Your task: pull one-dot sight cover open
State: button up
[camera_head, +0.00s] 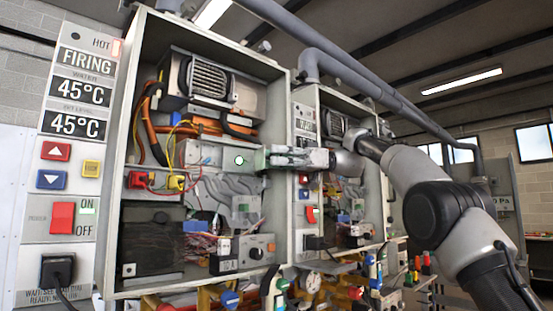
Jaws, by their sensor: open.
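A pale flat panel (210,154) sits across the middle of the nearer open heater cabinet, below the silver finned unit. A single white dot with a dark green rim (239,160) shows on its right part; I take this to be the one-dot sight cover, but its edges are hard to make out. My gripper (270,158) reaches in from the right with its fingers pointing left, at the panel's right end. It is open. I cannot tell whether a finger touches the cover. The fingers hide the panel's right edge and part of the cabinet's right wall.
The nearer cabinet's right wall (278,215) stands close beside my gripper. A second open heater (335,185) is behind my forearm. Red, yellow and orange wires (175,140) lie left of the panel. Several pipes and valves (275,285) stick out below. A control panel (70,150) is at left.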

jog(key=v, duration=0.7)
jog(key=shift+d, duration=0.25)
jog(key=shift+w, duration=0.1)
